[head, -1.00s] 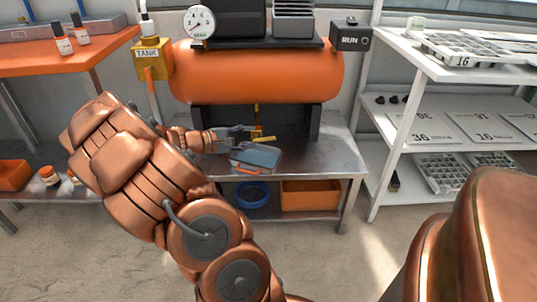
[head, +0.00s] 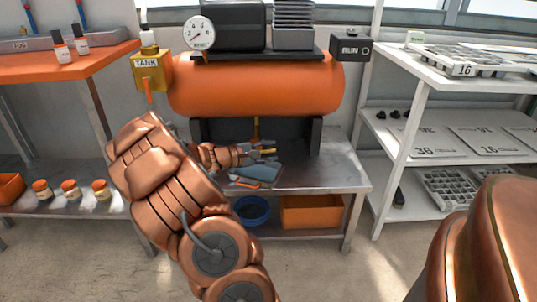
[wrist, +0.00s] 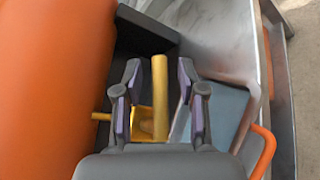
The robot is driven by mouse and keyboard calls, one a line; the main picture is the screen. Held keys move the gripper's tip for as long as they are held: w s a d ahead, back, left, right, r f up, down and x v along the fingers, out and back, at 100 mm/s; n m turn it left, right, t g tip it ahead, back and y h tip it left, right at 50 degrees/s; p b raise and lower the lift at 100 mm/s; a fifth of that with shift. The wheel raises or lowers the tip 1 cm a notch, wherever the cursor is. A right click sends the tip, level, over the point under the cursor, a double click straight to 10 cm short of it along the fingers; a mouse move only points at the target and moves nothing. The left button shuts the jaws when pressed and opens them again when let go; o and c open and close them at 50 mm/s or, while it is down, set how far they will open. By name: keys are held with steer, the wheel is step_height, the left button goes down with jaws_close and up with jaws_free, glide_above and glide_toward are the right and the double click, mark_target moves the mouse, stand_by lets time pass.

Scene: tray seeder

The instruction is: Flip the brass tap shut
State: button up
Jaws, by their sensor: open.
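The brass tap hangs under the orange tank; in the head view its upright stem (head: 256,130) shows below the tank, and a yellow part (head: 266,151) shows at my gripper (head: 264,154). In the wrist view the tap's round brass bar (wrist: 160,95) stands between the two fingers of my gripper (wrist: 158,75). The fingers are open, with a gap visible on each side of the bar. A brass block and thin side rod show beside the bar. Part of the tap is hidden behind my gripper.
The orange tank (head: 255,90) is close above, and alongside on the left in the wrist view. A blue-grey container with an orange handle (head: 256,173) lies on the metal bench (head: 335,178) close by.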

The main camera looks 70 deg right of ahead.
steer(key=shift+d, duration=0.1)
jaws_close()
stand_by(0.3)
steer(key=shift+y+p, duration=0.3)
steer(key=shift+p, duration=0.1)
steer(key=shift+f+m+t+y+p, duration=0.3)
steer(key=shift+f+m+t, duration=0.1)
steer(key=shift+t, duration=0.1)
jaws_free()
